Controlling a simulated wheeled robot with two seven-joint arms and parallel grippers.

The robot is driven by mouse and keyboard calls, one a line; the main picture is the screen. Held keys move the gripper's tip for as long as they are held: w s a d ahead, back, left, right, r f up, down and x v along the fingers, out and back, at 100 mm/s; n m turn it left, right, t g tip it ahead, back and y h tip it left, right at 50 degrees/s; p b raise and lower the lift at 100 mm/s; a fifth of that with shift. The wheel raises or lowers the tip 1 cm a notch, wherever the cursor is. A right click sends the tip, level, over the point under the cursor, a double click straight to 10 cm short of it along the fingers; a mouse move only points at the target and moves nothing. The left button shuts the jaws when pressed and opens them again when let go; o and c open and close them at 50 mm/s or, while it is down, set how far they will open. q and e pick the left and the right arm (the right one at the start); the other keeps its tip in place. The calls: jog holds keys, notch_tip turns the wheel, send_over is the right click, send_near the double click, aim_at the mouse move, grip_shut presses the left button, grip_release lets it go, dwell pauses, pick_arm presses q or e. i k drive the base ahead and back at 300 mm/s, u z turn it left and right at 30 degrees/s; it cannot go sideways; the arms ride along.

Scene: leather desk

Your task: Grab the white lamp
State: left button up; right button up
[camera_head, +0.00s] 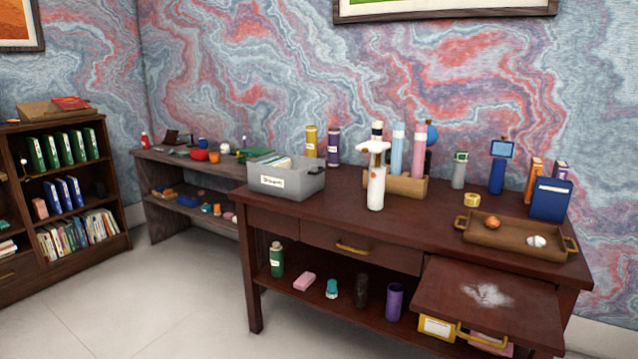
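A white lamp-like object (376,188) stands upright on the dark red-brown desk (330,215), near the middle of its top. It has a thick white cylindrical body and a wider white head with a small brownish part just below it. It stands in front of a tan wooden holder (408,187) with light blue and pink cylinders, and partly hides the holder's left end. Neither of my grippers is in view.
A grey labelled bin (286,182) stands left of the lamp. A brown tray (505,239) with gold handles lies to the right, near a blue box (551,199). A pulled-out board (450,299) juts from the desk's front right. Desk top before the lamp is clear.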

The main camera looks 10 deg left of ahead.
aim_at(376, 186)
jog(key=u, duration=0.9)
jog(key=i, duration=0.85)
jog(key=u, duration=0.5)
jog(key=i, duration=1)
jog(key=z, duration=0.5)
